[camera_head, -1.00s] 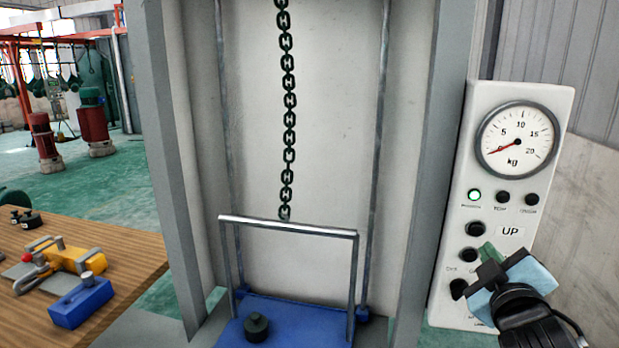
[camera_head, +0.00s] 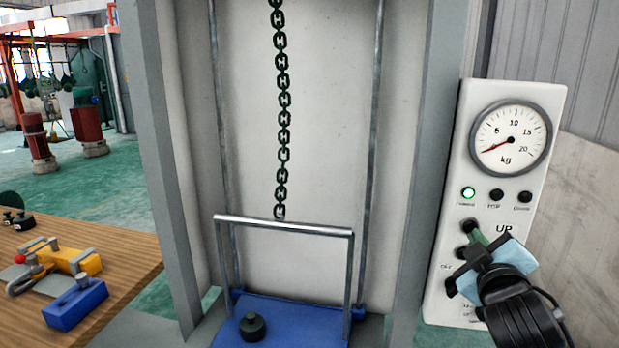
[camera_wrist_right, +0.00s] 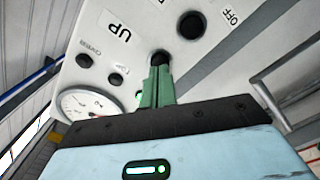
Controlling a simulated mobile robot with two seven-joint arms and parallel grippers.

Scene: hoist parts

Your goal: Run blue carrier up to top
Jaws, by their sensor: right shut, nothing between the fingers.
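The blue carrier (camera_head: 290,318) is low in the hoist frame, with a grey hoop handle (camera_head: 285,226) and a small dark weight (camera_head: 252,326) on its deck. A dark chain (camera_head: 283,110) hangs down to the handle. The white control panel (camera_head: 511,95) is at the right. My right gripper (camera_head: 475,235) is shut and empty, its green fingertips at the upper black button (camera_head: 469,225) beside the UP label. The right wrist view shows the fingertips (camera_wrist_right: 159,66) against or just before that button; contact cannot be told. My left gripper is not in view.
The panel's gauge (camera_head: 510,139) has its red needle near the low end. One green lamp (camera_head: 468,192) is lit; two others are dark. A wooden table (camera_head: 125,250) at left holds a blue block (camera_head: 76,303), a yellow clamp-like part (camera_head: 75,261) and dark weights.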

